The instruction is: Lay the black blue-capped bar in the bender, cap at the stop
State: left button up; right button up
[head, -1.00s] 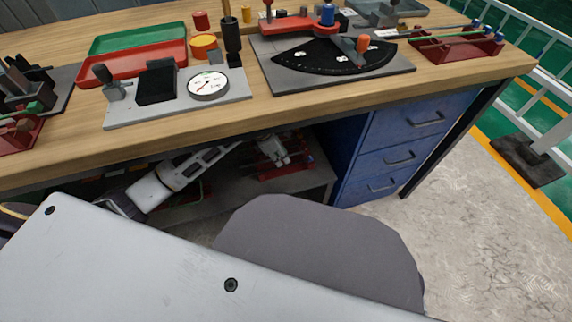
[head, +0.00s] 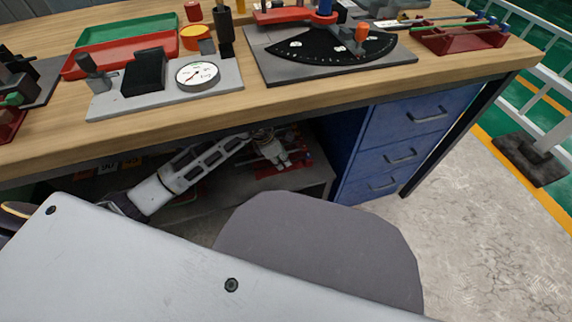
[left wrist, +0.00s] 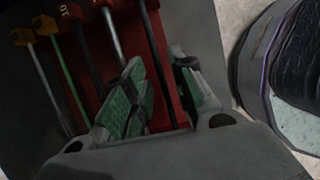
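The bender (head: 330,50), a grey base with a black angle plate, red arm and blue knob, sits on the bench top. A red rack (head: 460,40) at the bench's right holds thin bars with blue caps (head: 491,19); which is black is too small to tell. My left gripper (head: 272,150) is under the bench, at a red rack on the lower shelf. In the left wrist view its green-padded fingers (left wrist: 160,95) are apart, with a dark bar (left wrist: 158,60) running between them. That bar's cap is out of frame. My right gripper is not in view.
The lower shelf (head: 225,190) and bench edge (head: 150,130) enclose my left arm. Blue drawers (head: 400,150) stand to its right. A dial gauge plate (head: 225,95) and red and green trays (head: 120,60) are on top.

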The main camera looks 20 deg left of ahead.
pick_arm(q)
jog(key=shift+f, duration=0.25)
jog(key=shift+c, duration=0.3)
grip_shut()
dwell(0.5)
jog(key=shift+r, duration=0.15)
jog(key=shift+r+p, duration=2.75)
jog(key=shift+r, duration=0.9)
jog(key=shift+d+f, duration=0.1)
jog(key=shift+d, duration=0.05)
